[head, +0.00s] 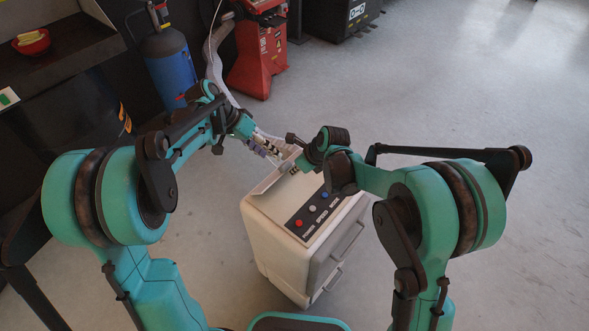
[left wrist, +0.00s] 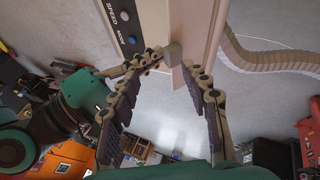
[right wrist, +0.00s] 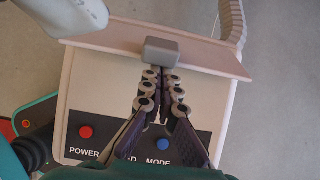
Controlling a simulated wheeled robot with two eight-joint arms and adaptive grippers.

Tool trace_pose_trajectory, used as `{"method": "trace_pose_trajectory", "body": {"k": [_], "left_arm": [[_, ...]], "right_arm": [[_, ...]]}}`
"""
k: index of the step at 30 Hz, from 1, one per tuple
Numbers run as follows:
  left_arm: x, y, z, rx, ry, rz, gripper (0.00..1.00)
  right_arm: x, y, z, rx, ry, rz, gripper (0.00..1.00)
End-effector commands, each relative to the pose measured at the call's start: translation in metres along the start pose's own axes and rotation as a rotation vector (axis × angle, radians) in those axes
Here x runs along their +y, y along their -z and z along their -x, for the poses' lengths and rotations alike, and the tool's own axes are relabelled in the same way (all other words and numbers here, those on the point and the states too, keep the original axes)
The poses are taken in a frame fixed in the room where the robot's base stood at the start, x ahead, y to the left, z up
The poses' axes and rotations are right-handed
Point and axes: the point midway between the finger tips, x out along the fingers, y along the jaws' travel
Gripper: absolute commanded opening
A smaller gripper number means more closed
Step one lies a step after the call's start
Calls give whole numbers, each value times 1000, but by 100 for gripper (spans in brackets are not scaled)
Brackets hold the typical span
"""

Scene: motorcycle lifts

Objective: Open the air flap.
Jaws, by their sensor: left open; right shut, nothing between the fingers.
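The cream machine (head: 285,262) stands on the floor in front of me. Its pinkish flap (head: 272,181) lies along the far left edge of the top and looks tilted up; it also shows in the right wrist view (right wrist: 215,55). A grey knob (right wrist: 161,51) sits on the flap. My right gripper (right wrist: 161,72) is shut and empty, its fingertips at the knob; whether they touch it I cannot tell.
A control panel (head: 314,209) with red, white and blue buttons is on the machine's top, near my right gripper. A ribbed hose (left wrist: 265,62) runs from the machine's far side. A red machine (head: 258,58) and a blue cylinder (head: 170,65) stand behind. Floor on the right is clear.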

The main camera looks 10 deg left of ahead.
Motion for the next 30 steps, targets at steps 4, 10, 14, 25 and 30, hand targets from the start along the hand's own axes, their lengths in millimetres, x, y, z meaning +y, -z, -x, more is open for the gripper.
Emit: {"method": "trace_pose_trajectory", "body": {"k": [4, 10, 14, 25, 30], "left_arm": [[28, -23, 21, 20, 109, 57, 47], [54, -61, 42, 72, 258, 124, 47], [66, -89, 52, 118, 347, 157, 47], [82, -165, 63, 287, 551, 208, 47], [81, -183, 62, 344, 597, 212, 47]], "right_arm": [[0, 0, 0, 0, 0, 0, 0], [0, 0, 0, 0, 0, 0, 0], [0, 0, 0, 0, 0, 0, 0], [0, 0, 0, 0, 0, 0, 0], [0, 0, 0, 0, 0, 0, 0]]}}
